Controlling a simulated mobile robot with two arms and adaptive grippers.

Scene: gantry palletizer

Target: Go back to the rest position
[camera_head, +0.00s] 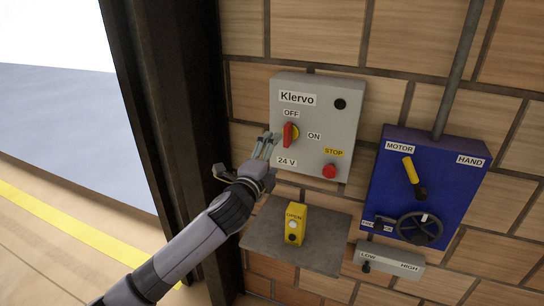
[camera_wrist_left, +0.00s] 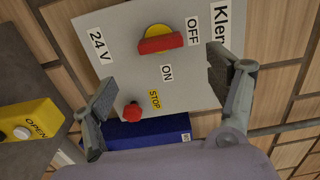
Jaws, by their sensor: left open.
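My left gripper (camera_head: 268,146) is in front of the grey Klervo panel (camera_head: 318,108), just left of its red rotary handle (camera_head: 288,135). In the left wrist view the gripper's two fingers (camera_wrist_left: 160,75) are spread wide with nothing between them. The red handle on its yellow disc (camera_wrist_left: 158,42) lies beyond the fingertips and looks apart from them. In the head view the handle stands about upright, below the OFF label. My right gripper is in neither view.
A red stop button (camera_head: 329,171) sits low on the panel. A yellow OPEN button box (camera_head: 294,225) stands on a grey shelf (camera_head: 328,235) below. A blue motor box (camera_head: 450,180) with a lever and handwheel, and a LOW/HIGH switch box (camera_head: 392,262), are right. A dark post (camera_head: 165,110) stands left.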

